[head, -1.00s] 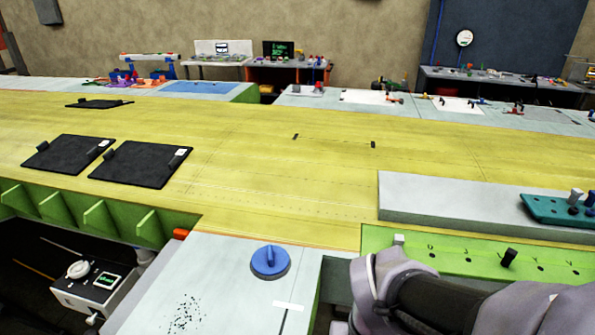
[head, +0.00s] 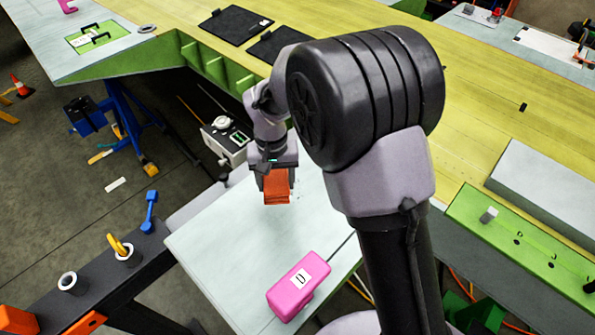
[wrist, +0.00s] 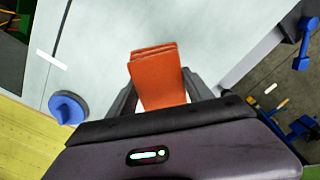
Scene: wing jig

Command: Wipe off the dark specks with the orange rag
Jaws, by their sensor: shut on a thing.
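My gripper (head: 277,172) is shut on the folded orange rag (head: 277,190), which hangs down from the jaws over the pale panel (head: 222,245). In the wrist view the rag (wrist: 158,75) sits between the two fingers. I cannot tell whether the rag touches the panel. I cannot clearly make out the dark specks now; a few faint marks may show just right of the rag, and my arm and the rag hide part of the panel there.
A pink block marked D (head: 298,285) stands on the panel's near part. A blue round knob (wrist: 68,108) shows in the wrist view. A dark bench with rings (head: 100,265) lies left of the panel. The yellow wing surface (head: 470,105) lies beyond.

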